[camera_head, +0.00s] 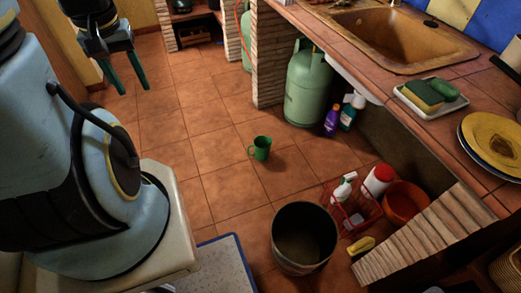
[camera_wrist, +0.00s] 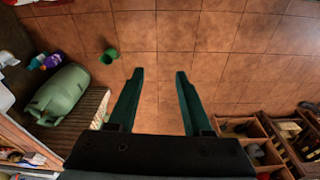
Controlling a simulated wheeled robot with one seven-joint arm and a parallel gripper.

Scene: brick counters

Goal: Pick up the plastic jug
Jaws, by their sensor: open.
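The plastic jug is most likely the small green jug (camera_head: 261,148) standing upright on the tiled floor near the middle of the head view, its handle on the left. It also shows small in the wrist view (camera_wrist: 109,56), left of and beyond my fingertips. My gripper (camera_head: 134,92) is at the upper left of the head view, above the floor and well apart from the jug. In the wrist view my gripper (camera_wrist: 159,72) has its two dark green fingers spread, with only floor tiles between them.
A green gas cylinder (camera_head: 308,84) and bottles (camera_head: 332,120) stand under the counter. A dark bucket (camera_head: 304,238), red basket (camera_head: 352,211) and orange bowl (camera_head: 404,202) are nearer me. In the wrist view, wooden shelving (camera_wrist: 254,131) is at the lower right. Floor around the jug is clear.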

